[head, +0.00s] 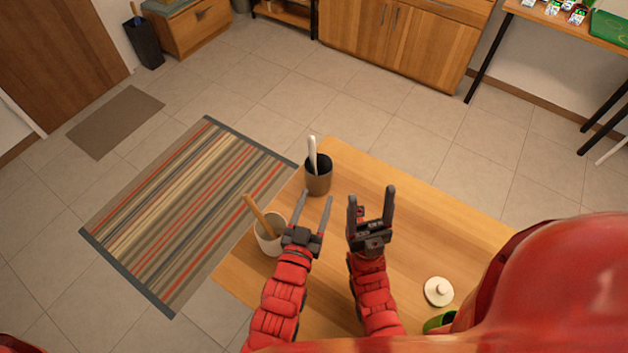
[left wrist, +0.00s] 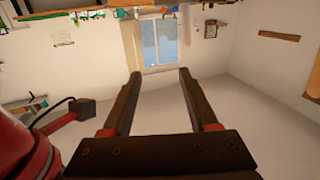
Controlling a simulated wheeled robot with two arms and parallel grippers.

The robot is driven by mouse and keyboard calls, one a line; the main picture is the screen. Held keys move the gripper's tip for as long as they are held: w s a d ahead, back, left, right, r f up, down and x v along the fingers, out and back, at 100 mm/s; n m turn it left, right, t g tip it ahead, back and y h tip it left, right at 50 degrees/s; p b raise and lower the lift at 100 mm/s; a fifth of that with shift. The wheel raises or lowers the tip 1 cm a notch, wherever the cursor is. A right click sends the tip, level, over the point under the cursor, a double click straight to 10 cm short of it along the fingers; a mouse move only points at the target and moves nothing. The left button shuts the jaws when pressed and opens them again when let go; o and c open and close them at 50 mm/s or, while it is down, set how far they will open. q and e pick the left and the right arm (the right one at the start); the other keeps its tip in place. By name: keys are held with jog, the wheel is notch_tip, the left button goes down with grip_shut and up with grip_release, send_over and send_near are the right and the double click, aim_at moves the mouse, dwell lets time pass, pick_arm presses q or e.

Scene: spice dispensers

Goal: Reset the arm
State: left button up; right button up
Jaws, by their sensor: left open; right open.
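My left gripper (head: 316,212) is open and empty above the wooden table, between the white cup and the dark cup. It also shows in the left wrist view (left wrist: 157,75), with nothing between its fingers. My right gripper (head: 371,205) is open and empty to the right of it, above the table. Both grippers point away from my body. The left wrist view looks out at the room's walls and a window (left wrist: 160,44), and the picture seems upside down.
The table (head: 440,227) carries a dark cup (head: 319,182) with a white-handled utensil, a white cup (head: 266,243) with a wooden-handled one, a round white lid (head: 438,291) and a green-rimmed container (head: 437,323). A striped rug (head: 180,215) lies left.

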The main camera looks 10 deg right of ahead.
pick_arm(q)
jog(key=shift+s, duration=0.3)
jog(key=shift+r, duration=0.1)
